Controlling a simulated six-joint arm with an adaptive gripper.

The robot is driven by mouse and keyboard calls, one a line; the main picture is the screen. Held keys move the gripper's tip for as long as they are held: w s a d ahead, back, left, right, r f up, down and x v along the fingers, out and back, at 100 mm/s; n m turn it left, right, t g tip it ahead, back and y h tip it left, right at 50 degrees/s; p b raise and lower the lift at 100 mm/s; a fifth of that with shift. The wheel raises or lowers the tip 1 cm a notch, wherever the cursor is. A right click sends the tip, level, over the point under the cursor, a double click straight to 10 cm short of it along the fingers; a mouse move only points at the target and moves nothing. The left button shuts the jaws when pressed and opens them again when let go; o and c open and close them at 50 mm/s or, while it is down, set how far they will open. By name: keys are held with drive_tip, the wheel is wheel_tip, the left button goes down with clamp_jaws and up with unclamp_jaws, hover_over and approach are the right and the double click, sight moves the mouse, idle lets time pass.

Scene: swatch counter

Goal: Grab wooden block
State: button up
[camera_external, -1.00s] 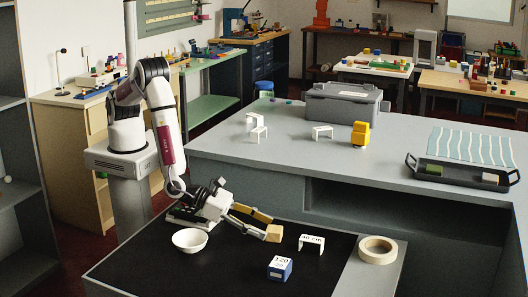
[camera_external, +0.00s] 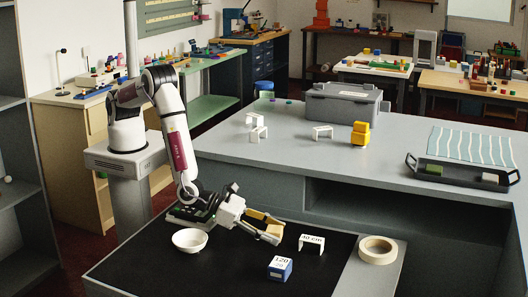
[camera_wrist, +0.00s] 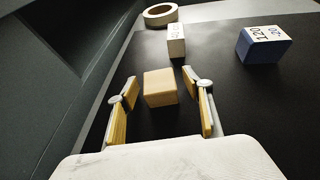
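The wooden block (camera_wrist: 160,88) is a plain tan cube on the black mat (camera_wrist: 225,105). In the wrist view it lies between the two fingers of my gripper (camera_wrist: 160,84), toward their tips, with a gap on each side. My gripper is open and low over the mat. In the external view my gripper (camera_external: 274,229) reaches right from the arm, and its near finger covers most of the block. I cannot tell how high the fingertips are above the mat.
A white bracket (camera_external: 311,244) and a blue-and-white cube (camera_external: 279,268) stand close by on the right. A tape roll (camera_external: 378,250) sits at the mat's right edge. A white bowl (camera_external: 190,240) is left of my gripper. The raised grey counter (camera_external: 300,160) rises behind.

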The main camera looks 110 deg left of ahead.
sight(273, 228)
drive_tip(key=c, duration=1)
drive_tip(key=shift+r, duration=0.1)
drive_tip(key=shift+r, duration=4.9)
